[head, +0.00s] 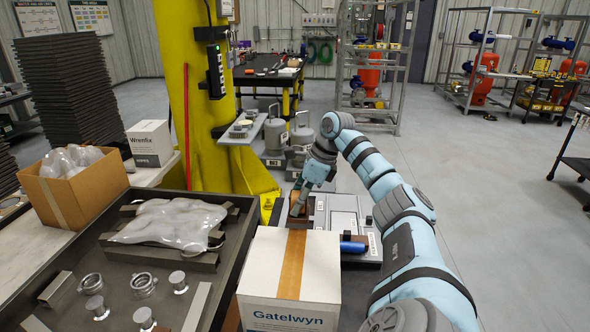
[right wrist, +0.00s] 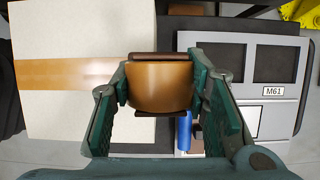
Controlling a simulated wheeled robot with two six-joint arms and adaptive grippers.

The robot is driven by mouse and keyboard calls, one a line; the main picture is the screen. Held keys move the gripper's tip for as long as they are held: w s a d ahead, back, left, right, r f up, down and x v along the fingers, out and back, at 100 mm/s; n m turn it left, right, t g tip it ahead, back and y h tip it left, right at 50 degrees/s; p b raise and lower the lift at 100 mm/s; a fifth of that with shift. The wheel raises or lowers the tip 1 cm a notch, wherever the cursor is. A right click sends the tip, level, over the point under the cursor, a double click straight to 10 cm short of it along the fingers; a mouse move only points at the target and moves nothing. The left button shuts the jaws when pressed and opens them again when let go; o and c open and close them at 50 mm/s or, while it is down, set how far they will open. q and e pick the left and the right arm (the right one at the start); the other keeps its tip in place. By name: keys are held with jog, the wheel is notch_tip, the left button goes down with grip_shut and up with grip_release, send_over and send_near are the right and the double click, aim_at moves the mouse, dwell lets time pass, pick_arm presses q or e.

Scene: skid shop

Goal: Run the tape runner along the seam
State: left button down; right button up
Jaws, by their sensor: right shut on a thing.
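A white carton (head: 262,262) marked Gatelwyn stands at the front. The carton (right wrist: 70,115) and strip (right wrist: 65,73) also show in the right wrist view, where the strip reaches the gripper. My right gripper (head: 302,197) is shut on the tape runner (head: 297,213) at the carton's far edge. In the right wrist view the runner's brown roll (right wrist: 160,88) sits between the fingers; its contact with the carton is hidden. My left gripper is not in view.
A grey tray (right wrist: 265,48) lies beyond the carton, with a blue cylinder (head: 352,247) at its near side. Left are a dark bench tray (head: 232,240) with metal fittings and an open cardboard box (head: 80,195). A yellow column (head: 205,110) rises behind.

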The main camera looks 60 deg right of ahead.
notch_tip(320, 180, up, 2)
jog(key=shift+s+r+p, duration=0.1)
jog(key=shift+p, duration=0.5)
jog(key=shift+r+p, duration=1.2)
jog(key=shift+r, duration=0.2)
jog(key=shift+f, duration=0.1)
